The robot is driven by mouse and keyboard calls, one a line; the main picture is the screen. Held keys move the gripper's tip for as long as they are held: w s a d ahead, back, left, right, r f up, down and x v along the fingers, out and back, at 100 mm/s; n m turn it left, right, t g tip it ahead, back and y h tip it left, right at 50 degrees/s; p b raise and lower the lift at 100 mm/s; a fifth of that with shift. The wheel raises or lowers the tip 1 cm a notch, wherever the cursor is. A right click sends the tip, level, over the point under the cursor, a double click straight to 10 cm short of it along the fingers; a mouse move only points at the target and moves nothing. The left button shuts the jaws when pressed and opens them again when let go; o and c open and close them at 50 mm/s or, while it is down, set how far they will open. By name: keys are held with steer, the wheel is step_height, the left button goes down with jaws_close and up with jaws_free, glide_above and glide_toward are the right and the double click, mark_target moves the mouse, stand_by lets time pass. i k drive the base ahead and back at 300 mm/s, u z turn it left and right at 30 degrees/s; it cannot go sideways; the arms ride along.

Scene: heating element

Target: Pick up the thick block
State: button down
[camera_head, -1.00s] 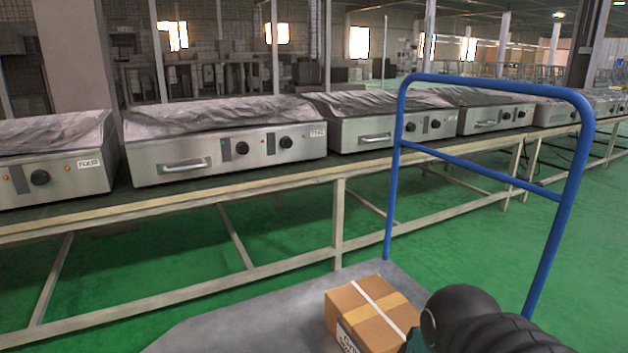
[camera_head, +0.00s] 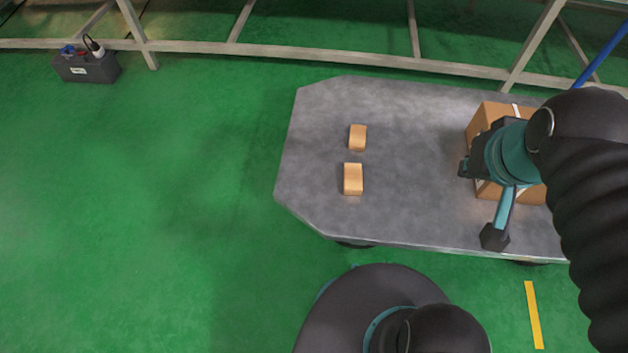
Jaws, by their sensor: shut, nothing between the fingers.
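Two small orange-tan blocks lie apart on the grey platform of a cart (camera_head: 420,215). The nearer block (camera_head: 353,179) looks a little larger than the farther block (camera_head: 358,137). Seen from above, their thickness is hard to compare. My gripper (camera_head: 466,168) is to the right of both blocks, above the platform and in front of a cardboard box. It is shut and empty, and touches neither block. Its fingers are small and dark in this view.
The cardboard box (camera_head: 488,116) stands on the right of the platform, partly hidden by my arm. A blue cart handle (camera_head: 602,55) rises at top right. A bench frame (camera_head: 330,58) runs behind. A dark case (camera_head: 88,68) sits on the green floor. The platform around the blocks is clear.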

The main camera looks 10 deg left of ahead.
mark_target(352, 178)
steer(key=u, duration=0.6)
steer(key=k, duration=1.25)
steer(key=u, duration=0.9)
steer(key=i, duration=1.05)
steer(key=z, duration=0.25)
